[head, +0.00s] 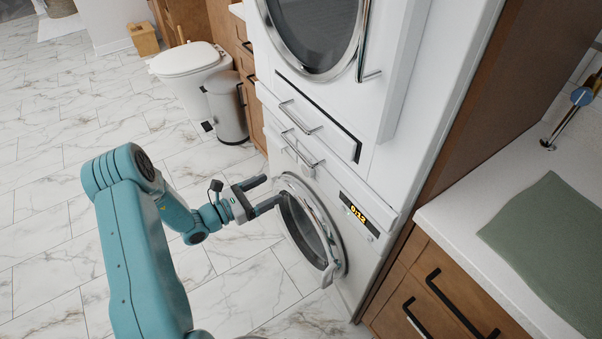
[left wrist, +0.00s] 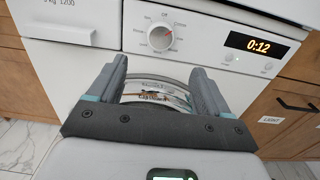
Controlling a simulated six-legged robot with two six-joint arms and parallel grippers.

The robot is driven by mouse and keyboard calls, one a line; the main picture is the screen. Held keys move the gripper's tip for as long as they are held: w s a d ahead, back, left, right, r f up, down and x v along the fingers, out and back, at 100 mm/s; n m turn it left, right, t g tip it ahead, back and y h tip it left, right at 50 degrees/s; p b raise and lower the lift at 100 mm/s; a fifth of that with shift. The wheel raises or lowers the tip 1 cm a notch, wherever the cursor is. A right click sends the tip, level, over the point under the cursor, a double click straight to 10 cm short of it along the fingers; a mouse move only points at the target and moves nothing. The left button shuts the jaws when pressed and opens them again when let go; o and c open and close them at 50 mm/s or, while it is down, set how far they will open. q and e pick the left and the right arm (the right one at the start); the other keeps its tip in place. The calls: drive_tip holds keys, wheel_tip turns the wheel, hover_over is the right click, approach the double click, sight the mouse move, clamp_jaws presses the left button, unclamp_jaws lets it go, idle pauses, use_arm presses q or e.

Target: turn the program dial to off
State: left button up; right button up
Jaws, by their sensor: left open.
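The program dial (left wrist: 161,38) is a round white knob on the white front panel of the lower machine. Small labels ring it, with Off near the top; I cannot tell where its pointer stands. It also shows small in the head view (head: 307,169). My left gripper (head: 271,190) is open and empty in front of the machine, near the upper left of the round door. In the left wrist view its two fingers (left wrist: 158,72) point toward the panel, apart from the dial, which appears above the gap between them. My right gripper is not in view.
A lit display (left wrist: 249,43) reads 0:12 right of the dial. The round door (head: 309,230) is below. A second machine (head: 320,40) is stacked above, with handled drawers between. A wooden cabinet (head: 430,295) stands right. A toilet (head: 188,72) and bin (head: 226,105) stand back left. Marble floor is clear left.

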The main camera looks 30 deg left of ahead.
sight(305, 171)
use_arm(q)
drive_tip(key=x, duration=1.1)
drive_tip(key=shift+w+d, duration=0.1)
drive_tip(key=shift+w, duration=0.05)
drive_tip(key=c, duration=1)
